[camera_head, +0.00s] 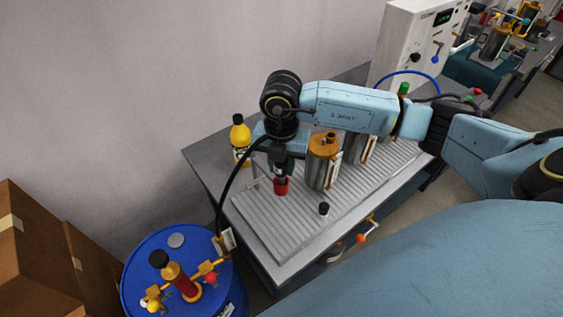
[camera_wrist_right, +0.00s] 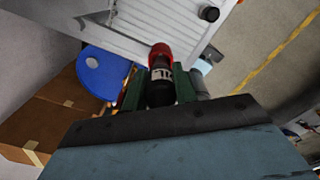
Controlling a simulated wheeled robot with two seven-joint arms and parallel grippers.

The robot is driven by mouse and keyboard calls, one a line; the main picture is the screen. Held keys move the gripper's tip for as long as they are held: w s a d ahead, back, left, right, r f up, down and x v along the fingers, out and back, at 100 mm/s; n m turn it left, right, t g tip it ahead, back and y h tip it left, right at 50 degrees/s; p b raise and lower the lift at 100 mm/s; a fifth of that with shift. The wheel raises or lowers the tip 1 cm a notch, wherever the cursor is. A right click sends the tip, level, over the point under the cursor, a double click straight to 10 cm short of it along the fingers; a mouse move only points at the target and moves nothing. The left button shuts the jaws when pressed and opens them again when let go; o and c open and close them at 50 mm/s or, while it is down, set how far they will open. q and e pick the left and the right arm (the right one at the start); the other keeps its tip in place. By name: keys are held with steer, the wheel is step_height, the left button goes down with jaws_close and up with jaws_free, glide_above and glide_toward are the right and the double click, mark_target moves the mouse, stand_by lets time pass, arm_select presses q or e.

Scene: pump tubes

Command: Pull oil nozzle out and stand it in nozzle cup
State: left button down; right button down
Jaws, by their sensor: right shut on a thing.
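My right gripper (camera_head: 284,167) is shut on the dark oil nozzle (camera_wrist_right: 160,92) and holds it over the ribbed tray. In the right wrist view its green fingers (camera_wrist_right: 161,91) sit on either side of the nozzle. The red nozzle cup (camera_head: 281,186) is directly below the gripper. The cup also shows at the nozzle's far end in the right wrist view (camera_wrist_right: 160,51). The nozzle's tip is hidden, and I cannot tell how deep it sits in the cup. A black hose (camera_head: 224,190) curves from near the gripper down to the drum pump. My left gripper is out of view.
The ribbed tray (camera_head: 272,229) covers the bench. A yellow bottle (camera_head: 240,142) stands behind left and metal canisters (camera_head: 320,170) stand right of the cup. A small black-topped item (camera_head: 323,208) is in front. A blue drum (camera_head: 151,254) with a pump (camera_head: 181,281) stands lower left.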

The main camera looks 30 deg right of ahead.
steer(key=shift+f+b, duration=0.85)
steer(key=shift+f, duration=0.35)
steer(key=c, duration=1)
jaws_free()
step_height(320, 180, up, 13)
steer(key=shift+r+b, duration=0.2)
steer(key=shift+b, duration=0.1)
